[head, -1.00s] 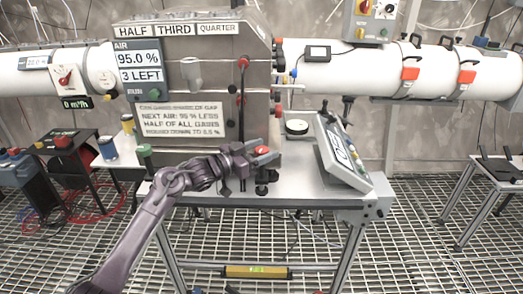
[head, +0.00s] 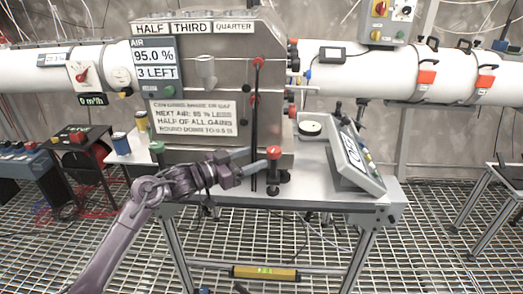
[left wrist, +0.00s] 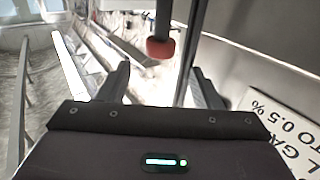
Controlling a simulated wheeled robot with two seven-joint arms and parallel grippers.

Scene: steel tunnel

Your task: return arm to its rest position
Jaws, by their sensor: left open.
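My left arm (head: 135,215) comes in from the lower left and reaches over the front of the steel table (head: 320,197). My left gripper (head: 258,158) is open and empty, just left of a black post with a red knob (head: 273,152). In the left wrist view the open fingers (left wrist: 160,85) stand apart with nothing between them. A red knob on a dark stem (left wrist: 160,49) shows beyond them. My right gripper is not in view.
The grey metal box (head: 220,80) with sign plates stands behind the gripper. A tilted button panel (head: 352,160) is on the table's right, with a round dial (head: 310,128) beside it. A green knob (head: 157,147) rises near my forearm. A grated floor (head: 440,240) lies open at the right.

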